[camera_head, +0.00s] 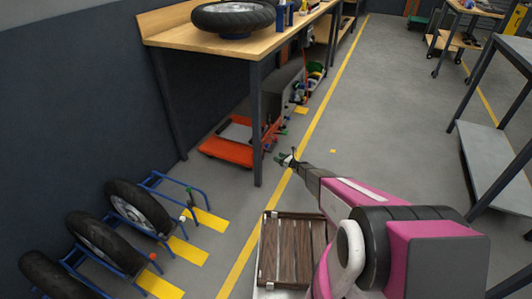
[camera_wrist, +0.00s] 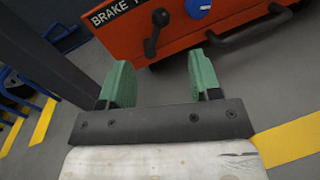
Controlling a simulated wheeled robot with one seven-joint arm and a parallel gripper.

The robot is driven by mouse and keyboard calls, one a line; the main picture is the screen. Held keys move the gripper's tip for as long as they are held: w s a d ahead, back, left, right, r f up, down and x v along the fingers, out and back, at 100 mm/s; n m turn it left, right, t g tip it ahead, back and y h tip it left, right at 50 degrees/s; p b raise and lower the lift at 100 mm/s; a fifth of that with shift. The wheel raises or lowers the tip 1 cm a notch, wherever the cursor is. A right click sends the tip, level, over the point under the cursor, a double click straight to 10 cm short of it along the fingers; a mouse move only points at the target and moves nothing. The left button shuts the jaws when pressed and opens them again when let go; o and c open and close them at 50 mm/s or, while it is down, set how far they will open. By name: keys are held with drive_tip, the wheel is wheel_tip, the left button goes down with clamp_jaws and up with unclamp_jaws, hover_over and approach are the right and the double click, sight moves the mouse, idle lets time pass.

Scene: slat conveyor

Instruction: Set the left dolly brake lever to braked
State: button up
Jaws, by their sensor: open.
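An orange dolly (camera_head: 222,150) stands on the floor beneath the workbench. Its orange front panel (camera_wrist: 125,38) fills the upper part of the wrist view, with a partly cut-off label starting "BRAKE". A dark lever (camera_wrist: 154,38) with a round knob is on this panel, the knob pointing up in that view. I cannot read its set position. My gripper (camera_head: 285,158) is in front of the dolly's right side in the head view. Its green fingers (camera_wrist: 160,62) are apart and empty, with the lever above the gap between them and not gripped.
A blue round knob (camera_wrist: 198,7) and a black bar handle (camera_wrist: 246,32) are beside the lever. A bench leg (camera_head: 257,130) stands close to my gripper. Tyres in a blue rack (camera_head: 172,183) are at lower left. The aisle on the right is clear.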

drive_tip(key=x, duration=1)
drive_tip(key=shift+w+a, duration=0.25)
drive_tip(key=shift+w, duration=0.05)
